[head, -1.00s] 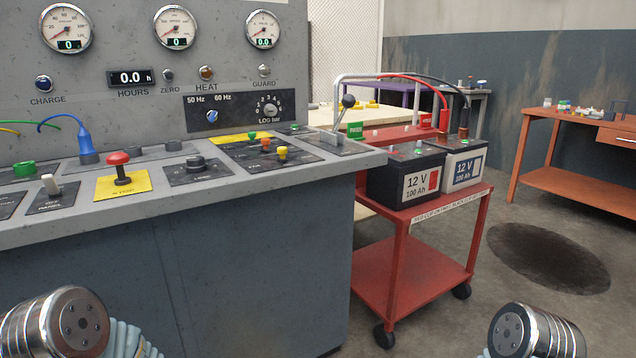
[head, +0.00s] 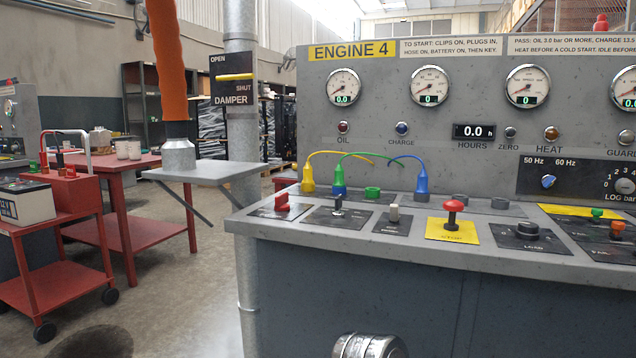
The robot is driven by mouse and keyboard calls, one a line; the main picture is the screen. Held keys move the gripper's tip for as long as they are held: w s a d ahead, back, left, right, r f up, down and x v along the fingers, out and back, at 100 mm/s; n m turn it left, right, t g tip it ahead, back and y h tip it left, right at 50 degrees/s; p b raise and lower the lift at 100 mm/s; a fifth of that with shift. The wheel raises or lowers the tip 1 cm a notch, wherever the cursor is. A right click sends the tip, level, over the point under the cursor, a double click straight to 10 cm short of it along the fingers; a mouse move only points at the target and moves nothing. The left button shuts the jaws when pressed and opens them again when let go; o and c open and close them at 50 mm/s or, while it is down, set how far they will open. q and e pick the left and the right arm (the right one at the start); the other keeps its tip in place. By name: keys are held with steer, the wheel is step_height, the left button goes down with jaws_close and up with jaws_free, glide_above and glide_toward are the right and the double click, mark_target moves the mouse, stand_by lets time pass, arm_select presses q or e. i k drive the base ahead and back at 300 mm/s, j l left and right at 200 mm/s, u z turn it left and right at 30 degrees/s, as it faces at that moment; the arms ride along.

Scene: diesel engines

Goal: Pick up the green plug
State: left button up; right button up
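The green plug (head: 338,175) stands upright at the back of the left end of the grey console top in the head view. A green cable arcs from its top to the right, and blue shows at its lower part. A yellow plug (head: 308,180) stands just left of it and a blue plug (head: 421,184) farther right. A low green ring (head: 372,192) sits between the green and blue plugs with nothing in it. Neither of my grippers is in view.
The console (head: 300,225) has a red key-like switch (head: 282,201), small levers and a red stop button (head: 453,212) in front of the plugs. A grey shelf (head: 205,171) with an orange hose (head: 166,60) stands left. A red battery cart (head: 62,220) is farther left.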

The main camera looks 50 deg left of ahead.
mark_target(339, 182)
steer(key=u, duration=1.45)
steer(key=i, duration=0.05)
